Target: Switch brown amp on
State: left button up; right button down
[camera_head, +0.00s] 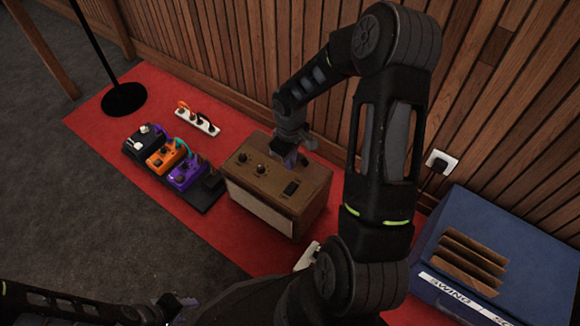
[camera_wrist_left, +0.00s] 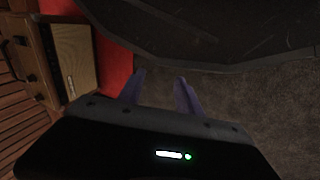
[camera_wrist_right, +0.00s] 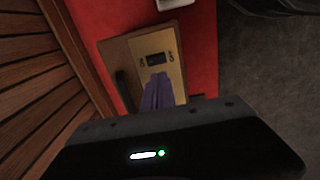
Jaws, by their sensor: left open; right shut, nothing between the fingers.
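The brown amp (camera_head: 312,180) stands upright on the red mat, with a cream front panel (camera_head: 258,207). Its top has two dark knobs (camera_head: 260,169), a black rectangular switch panel (camera_head: 291,187) and a dark handle at the back. The switch's setting is too small to tell. My right gripper (camera_head: 290,160) is shut and empty over the back of the amp's top; contact is unclear. In the right wrist view its purple fingers (camera_wrist_right: 158,92) overlap the amp's top. My left gripper (camera_wrist_left: 160,76) is open and empty, away from the amp (camera_wrist_left: 75,58) in the left wrist view.
A pedalboard with black, orange (camera_head: 166,156) and purple (camera_head: 187,172) pedals lies left of the amp. A white power strip (camera_head: 197,122) lies behind it. A blue box (camera_head: 520,245) with brown dividers stands at right. A slatted wall (camera_head: 230,60) is behind.

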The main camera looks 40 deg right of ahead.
aim_at(290, 190)
notch_tip(290, 190, down, 13)
jog(key=b, duration=0.5)
jog(key=shift+r, duration=0.2)
